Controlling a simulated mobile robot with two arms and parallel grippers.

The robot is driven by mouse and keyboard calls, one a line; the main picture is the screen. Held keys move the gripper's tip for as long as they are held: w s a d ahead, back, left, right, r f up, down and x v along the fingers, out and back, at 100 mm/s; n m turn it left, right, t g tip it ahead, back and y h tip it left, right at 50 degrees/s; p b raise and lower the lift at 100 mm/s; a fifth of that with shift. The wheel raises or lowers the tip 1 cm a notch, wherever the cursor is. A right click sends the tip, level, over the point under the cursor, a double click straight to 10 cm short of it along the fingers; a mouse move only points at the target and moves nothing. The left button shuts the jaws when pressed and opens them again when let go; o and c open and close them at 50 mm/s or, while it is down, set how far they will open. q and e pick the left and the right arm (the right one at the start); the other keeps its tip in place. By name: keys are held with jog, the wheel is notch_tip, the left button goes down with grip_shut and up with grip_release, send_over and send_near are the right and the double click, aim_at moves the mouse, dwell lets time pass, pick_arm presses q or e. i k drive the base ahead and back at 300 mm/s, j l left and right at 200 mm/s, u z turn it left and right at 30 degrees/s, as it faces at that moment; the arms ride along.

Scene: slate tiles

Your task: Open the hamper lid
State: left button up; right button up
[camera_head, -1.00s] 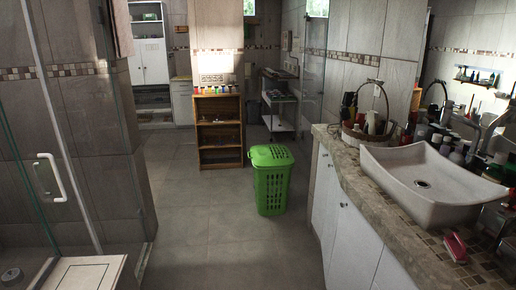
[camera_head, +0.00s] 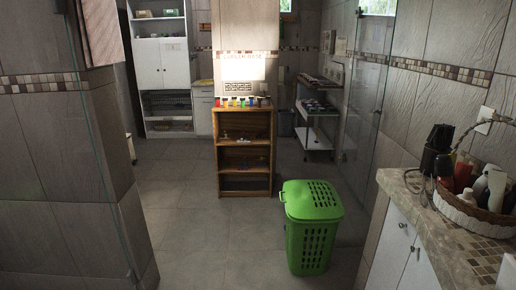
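The green plastic hamper (camera_head: 307,247) stands upright on the grey tiled floor, right of the middle in the head view. Its slotted green lid (camera_head: 312,200) lies shut on top. The hamper's sides have rows of openings, and its inside is hidden. Neither of my grippers shows in the head view.
A wooden shelf (camera_head: 245,152) with small coloured jars on top stands behind and left of the hamper. A stone counter (camera_head: 440,225) with a basket (camera_head: 480,212) of bottles juts in on the right. A tiled wall (camera_head: 70,170) is at the left. Floor (camera_head: 205,240) left of the hamper is clear.

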aim_at(299, 201)
jog(key=i+j+z, duration=0.15)
jog(key=i, duration=0.4)
jog(key=i+j+z, duration=0.2)
jog(key=i, duration=0.35)
jog(key=i+j+z, duration=0.15)
jog(key=i+j, duration=0.15)
jog(key=i, duration=0.2)
